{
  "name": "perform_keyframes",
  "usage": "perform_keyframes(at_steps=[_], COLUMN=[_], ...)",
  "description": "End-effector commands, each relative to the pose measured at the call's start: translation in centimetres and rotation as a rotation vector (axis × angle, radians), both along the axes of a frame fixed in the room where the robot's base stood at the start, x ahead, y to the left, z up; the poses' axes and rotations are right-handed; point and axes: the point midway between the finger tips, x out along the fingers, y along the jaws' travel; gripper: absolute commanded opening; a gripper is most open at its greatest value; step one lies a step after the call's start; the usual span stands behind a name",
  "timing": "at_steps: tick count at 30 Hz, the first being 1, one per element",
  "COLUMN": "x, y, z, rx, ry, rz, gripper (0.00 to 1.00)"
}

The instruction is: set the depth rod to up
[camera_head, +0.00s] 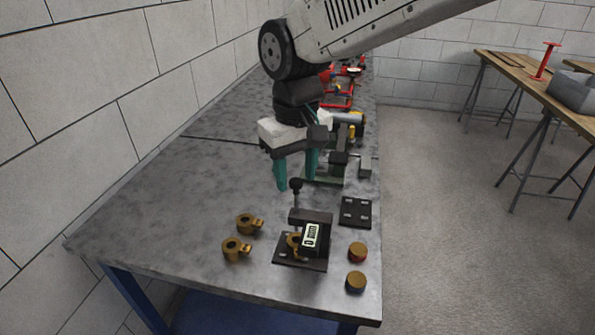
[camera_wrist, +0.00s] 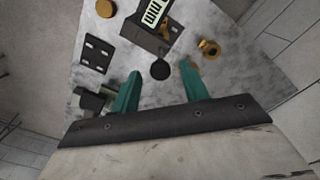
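The depth rod (camera_head: 296,196) is a thin upright rod with a black ball knob, standing at the back of a dark gauge fixture (camera_head: 310,217) near the table's front. In the wrist view its black knob (camera_wrist: 160,69) shows beyond and between my fingertips. My gripper (camera_head: 297,184) has two teal fingers, spread apart with nothing between them. In the head view it hangs close above and behind the knob; I cannot tell the exact gap. In the wrist view the fingers (camera_wrist: 160,80) point toward the knob. The rod below the knob is mostly hidden there.
Two brass lugged rings (camera_head: 237,249) lie left of the fixture. Two round caps (camera_head: 357,252) and a black slotted plate (camera_head: 355,212) lie right of it. The front left of the grey table (camera_head: 150,235) is clear.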

Motion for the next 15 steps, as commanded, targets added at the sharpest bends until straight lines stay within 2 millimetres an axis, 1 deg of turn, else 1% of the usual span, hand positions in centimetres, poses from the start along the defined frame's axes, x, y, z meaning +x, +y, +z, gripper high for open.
perform_keyframes(at_steps=[4,7,11,15], x=[0.0,0.0,0.0,0.0], y=[0.0,0.0,0.0,0.0], z=[0.0,0.5,2.3,4.8], rx=[0.000,0.000,0.001,0.001], ry=[0.001,-0.001,-0.003,-0.003], rz=[0.000,0.000,0.000,-0.001], gripper=[0.45,0.45,0.45,0.45])
